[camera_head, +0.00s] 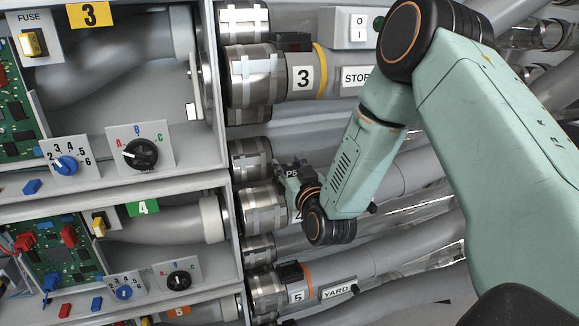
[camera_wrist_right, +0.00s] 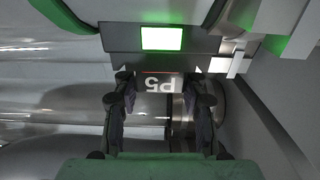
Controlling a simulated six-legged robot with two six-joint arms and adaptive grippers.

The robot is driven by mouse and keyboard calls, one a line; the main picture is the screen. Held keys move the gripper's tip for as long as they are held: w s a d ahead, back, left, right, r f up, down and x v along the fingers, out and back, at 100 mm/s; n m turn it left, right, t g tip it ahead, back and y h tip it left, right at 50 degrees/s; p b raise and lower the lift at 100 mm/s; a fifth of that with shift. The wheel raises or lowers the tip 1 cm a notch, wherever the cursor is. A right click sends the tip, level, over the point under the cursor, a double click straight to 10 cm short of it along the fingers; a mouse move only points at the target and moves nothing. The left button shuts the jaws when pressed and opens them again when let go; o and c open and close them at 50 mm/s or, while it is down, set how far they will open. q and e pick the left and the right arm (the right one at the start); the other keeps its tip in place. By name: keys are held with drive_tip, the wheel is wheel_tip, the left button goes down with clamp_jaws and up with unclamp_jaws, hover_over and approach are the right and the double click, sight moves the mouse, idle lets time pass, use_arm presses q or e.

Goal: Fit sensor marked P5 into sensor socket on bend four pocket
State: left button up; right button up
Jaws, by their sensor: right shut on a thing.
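The sensor marked P5 (camera_head: 291,173) is in my right gripper (camera_head: 296,184), beside the metal clamps of the tube numbered 4, partly hidden by my arm. In the right wrist view the white P5 label (camera_wrist_right: 160,84) sits between the two dark fingers (camera_wrist_right: 161,100), upside down with a red line along it. Directly beyond it is a dark block with a lit green window (camera_wrist_right: 162,38). The label meets or overlaps this block's edge. I cannot tell whether the block is the socket or part of the sensor, nor whether the sensor is seated. My left gripper is not in view.
An open cabinet on the left has a bay with a green 4 tag (camera_head: 143,208) and a bay with a yellow 3 tag (camera_head: 90,14). Tubes marked 3 (camera_head: 303,78) and 5 (camera_head: 297,297) run above and below my gripper. A grey wall (camera_wrist_right: 275,110) is close on the right in the wrist view.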

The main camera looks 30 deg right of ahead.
drive_tip(key=shift+f, duration=0.15)
drive_tip(key=o, duration=1.2)
drive_tip(key=shift+s, duration=0.1)
drive_tip(key=v, duration=1.1)
drive_tip(key=shift+s, duration=0.4)
